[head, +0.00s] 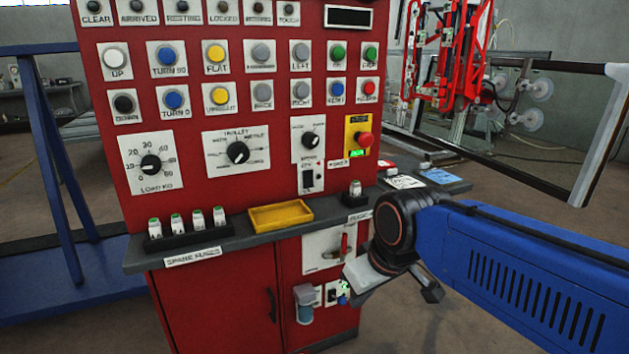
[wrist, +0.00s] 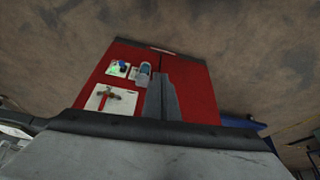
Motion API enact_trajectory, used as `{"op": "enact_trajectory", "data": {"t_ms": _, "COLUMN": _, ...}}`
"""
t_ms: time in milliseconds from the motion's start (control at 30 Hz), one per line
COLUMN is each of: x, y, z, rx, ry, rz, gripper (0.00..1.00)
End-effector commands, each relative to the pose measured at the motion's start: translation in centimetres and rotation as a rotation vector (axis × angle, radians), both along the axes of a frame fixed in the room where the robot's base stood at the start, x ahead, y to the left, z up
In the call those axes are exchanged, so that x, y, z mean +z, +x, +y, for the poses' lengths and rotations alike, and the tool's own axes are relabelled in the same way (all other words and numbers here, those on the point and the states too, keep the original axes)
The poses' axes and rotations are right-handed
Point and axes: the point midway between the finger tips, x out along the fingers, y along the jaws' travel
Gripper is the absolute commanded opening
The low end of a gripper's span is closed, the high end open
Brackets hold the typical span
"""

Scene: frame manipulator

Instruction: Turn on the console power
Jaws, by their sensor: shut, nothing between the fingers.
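The red console (head: 205,110) stands in front of me with its rows of buttons and dials. On its lower cabinet front is a white plate (head: 320,250) with a red-handled lever (head: 345,244); the plate also shows in the wrist view (wrist: 98,103). Below it are a grey-blue cylindrical fitting (head: 305,302) and a small plate with a green light (head: 343,292). My gripper (head: 358,276) is in front of the cabinet at the lever's lower right, partly covering this area. In the wrist view its grey fingers (wrist: 161,96) look shut and empty. Contact with the cabinet cannot be told.
A grey ledge (head: 235,237) juts out above the cabinet, with a yellow tray (head: 281,216) and several spare fuses (head: 187,222). A red emergency button (head: 364,140) is on the upper panel. A blue frame (head: 50,170) stands at left. Floor is clear around the cabinet.

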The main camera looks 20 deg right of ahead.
Motion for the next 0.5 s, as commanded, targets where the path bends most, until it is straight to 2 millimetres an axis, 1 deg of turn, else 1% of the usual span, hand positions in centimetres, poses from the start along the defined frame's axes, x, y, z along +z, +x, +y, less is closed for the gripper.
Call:
{"op": "enact_trajectory", "data": {"t_ms": 33, "x": 0.9, "y": 1.0, "z": -0.1, "rx": 0.035, "ry": -0.005, "rz": 0.003, "gripper": 0.00}}
{"op": "enact_trajectory", "data": {"t_ms": 100, "x": 2.1, "y": 2.2, "z": -0.1, "rx": 0.100, "ry": -0.015, "rz": 0.006, "gripper": 0.00}}
{"op": "enact_trajectory", "data": {"t_ms": 267, "x": 4.7, "y": 5.2, "z": -0.4, "rx": 0.254, "ry": -0.036, "rz": 0.004, "gripper": 0.00}}
{"op": "enact_trajectory", "data": {"t_ms": 500, "x": 8.5, "y": 10.1, "z": -1.4, "rx": 0.487, "ry": -0.066, "rz": -0.027, "gripper": 0.00}}
